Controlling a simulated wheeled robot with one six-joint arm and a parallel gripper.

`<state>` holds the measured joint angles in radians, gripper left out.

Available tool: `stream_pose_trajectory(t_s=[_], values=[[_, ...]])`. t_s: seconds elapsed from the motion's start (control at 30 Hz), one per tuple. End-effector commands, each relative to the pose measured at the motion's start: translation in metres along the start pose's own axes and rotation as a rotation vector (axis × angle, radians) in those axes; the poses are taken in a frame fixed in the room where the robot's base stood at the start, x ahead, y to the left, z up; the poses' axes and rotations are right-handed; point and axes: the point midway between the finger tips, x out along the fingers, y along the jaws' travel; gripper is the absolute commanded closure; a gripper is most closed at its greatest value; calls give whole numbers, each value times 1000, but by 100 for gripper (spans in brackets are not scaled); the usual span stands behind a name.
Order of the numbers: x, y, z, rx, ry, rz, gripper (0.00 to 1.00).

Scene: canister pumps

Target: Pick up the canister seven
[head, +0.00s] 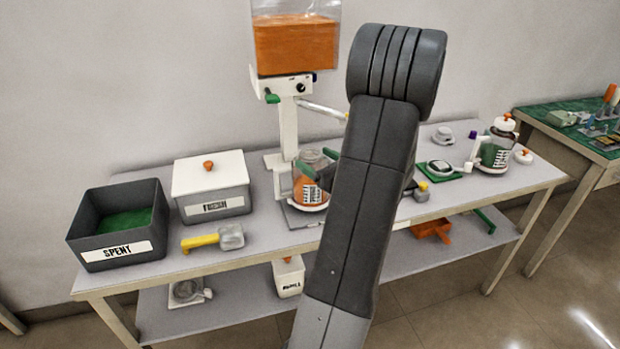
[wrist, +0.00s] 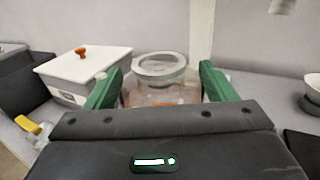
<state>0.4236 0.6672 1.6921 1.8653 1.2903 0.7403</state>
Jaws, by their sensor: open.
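A clear glass canister (head: 309,190) with orange contents and a striped label stands on the base of the dispenser. I cannot read a number on it. In the wrist view, this canister (wrist: 162,88) shows its round glass rim between the two green fingers of my gripper (wrist: 160,88). The fingers are spread, one on each side, and I cannot tell whether they touch the glass. In the head view, my gripper (head: 317,163) is at the canister, partly hidden by my arm. A second canister (head: 494,154) with green contents and a white lid stands at the table's right.
The dispenser (head: 288,130) rises behind the canister with an orange-filled hopper (head: 296,45). A dark SPENT bin (head: 82,228), a white-lidded box (head: 211,176) and a yellow-handled scoop (head: 230,237) are on the left. A green pad (head: 455,172) lies right of my arm.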

Motion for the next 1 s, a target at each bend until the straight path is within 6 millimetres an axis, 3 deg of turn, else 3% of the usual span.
stream_pose_trajectory(t_s=[0.13, 0.37, 0.77, 1.0], values=[[13, 1, 0, 0, 0, 1, 22], [13, 0, 0, 0, 0, 0, 22], [13, 0, 0, 0, 0, 0, 100], [13, 0, 1, -1, -1, 0, 100]])
